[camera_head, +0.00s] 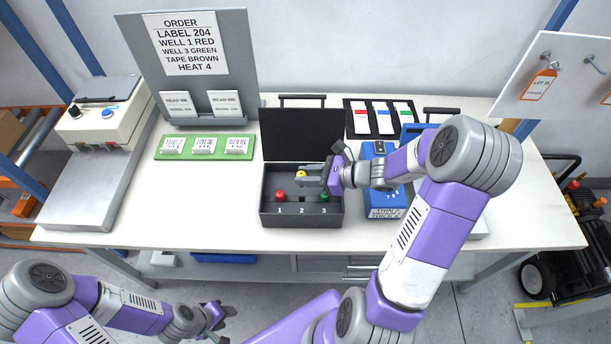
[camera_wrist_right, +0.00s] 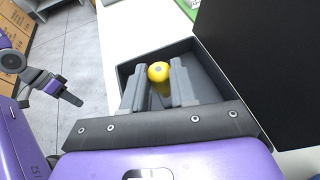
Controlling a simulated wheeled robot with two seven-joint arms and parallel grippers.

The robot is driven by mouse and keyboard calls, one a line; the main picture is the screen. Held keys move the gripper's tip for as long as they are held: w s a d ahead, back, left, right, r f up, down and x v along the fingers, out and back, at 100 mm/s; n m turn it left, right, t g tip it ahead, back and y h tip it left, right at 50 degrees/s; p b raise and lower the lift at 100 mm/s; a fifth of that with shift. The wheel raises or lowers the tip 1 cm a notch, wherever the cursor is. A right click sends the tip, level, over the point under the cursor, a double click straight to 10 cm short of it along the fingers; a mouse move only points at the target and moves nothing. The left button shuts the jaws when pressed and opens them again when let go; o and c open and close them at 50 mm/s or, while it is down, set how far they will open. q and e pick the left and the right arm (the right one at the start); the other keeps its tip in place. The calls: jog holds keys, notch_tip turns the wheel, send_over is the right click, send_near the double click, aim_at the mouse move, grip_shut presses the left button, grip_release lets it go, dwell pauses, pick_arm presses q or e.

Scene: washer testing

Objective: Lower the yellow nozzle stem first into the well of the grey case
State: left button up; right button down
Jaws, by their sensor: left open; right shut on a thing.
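The grey case (camera_head: 270,216) stands open on the table with wells marked 1, 2 and 3 along its front. A red nozzle (camera_head: 280,196) is at well 1 and a green nozzle (camera_head: 324,197) is at well 3. My right gripper (camera_head: 304,179) is shut on the yellow nozzle (camera_head: 301,174), over the case roughly in line with well 2. In the right wrist view the yellow nozzle (camera_wrist_right: 159,72) sits between both fingers; its stem is mostly hidden and I cannot tell its height above the well. My left gripper (camera_head: 224,319) is open and empty, low in front of the table.
The case's black lid (camera_head: 300,135) stands up behind it. A blue box (camera_head: 383,207) is close on the right, under my right arm. A green tray (camera_head: 205,147) with white labels and an order board (camera_head: 190,75) are at the left.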

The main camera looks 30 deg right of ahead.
jog(key=shift+f+b, duration=2.6)
jog(key=shift+f, duration=0.6)
jog(key=shift+f+b, duration=0.5)
jog(key=shift+f, duration=0.1)
